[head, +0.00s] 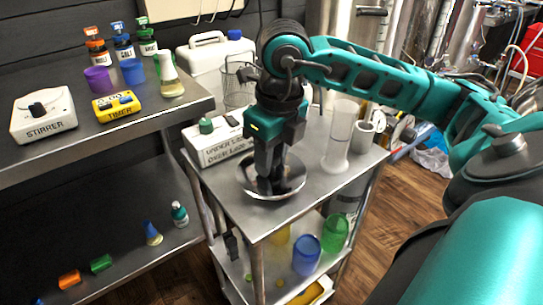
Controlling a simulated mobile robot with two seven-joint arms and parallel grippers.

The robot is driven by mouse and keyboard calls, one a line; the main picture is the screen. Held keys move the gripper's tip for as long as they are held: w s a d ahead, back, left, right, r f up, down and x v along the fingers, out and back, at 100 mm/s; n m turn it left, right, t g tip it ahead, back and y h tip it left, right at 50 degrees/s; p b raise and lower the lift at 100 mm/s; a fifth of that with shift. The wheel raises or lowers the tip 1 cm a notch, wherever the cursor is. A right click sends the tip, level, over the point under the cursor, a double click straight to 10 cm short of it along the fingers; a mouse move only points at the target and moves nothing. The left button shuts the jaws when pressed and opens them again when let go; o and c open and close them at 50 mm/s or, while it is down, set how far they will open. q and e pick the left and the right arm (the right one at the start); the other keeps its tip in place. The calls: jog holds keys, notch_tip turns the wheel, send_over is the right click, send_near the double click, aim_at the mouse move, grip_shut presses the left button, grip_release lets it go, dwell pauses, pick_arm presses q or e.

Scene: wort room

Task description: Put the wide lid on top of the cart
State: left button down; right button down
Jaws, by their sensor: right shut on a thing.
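The wide lid (292,184) is a round, shiny metal disc in the head view. It is at the top of the metal cart (262,218), near the middle of its front part. My right gripper (270,178) points straight down over the lid and is shut on it, around its centre. The fingers hide the lid's middle and whatever they grip there. I cannot tell whether the lid rests on the cart's surface or hangs just above it. My left gripper is not in view.
A bench at left carries a stirrer (43,115) and a yellow timer (117,106).

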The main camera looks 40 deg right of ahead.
aim_at(278, 159)
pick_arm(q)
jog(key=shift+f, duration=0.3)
pick_arm(e)
jog(key=shift+f, duration=0.75)
jog(key=shift+f, duration=0.15)
jog(key=c, duration=0.8)
grip_release()
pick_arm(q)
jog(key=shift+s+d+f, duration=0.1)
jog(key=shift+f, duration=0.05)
pick_arm(e)
jog(key=shift+r, duration=0.45)
pick_arm(q)
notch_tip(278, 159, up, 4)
jog(key=p, duration=0.3)
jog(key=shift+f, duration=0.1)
pick_arm(e)
jog(key=r, duration=0.3)
jog(key=s+r, duration=0.1)
jog(key=r, duration=0.7)
jog(key=shift+s+r, duration=0.2)
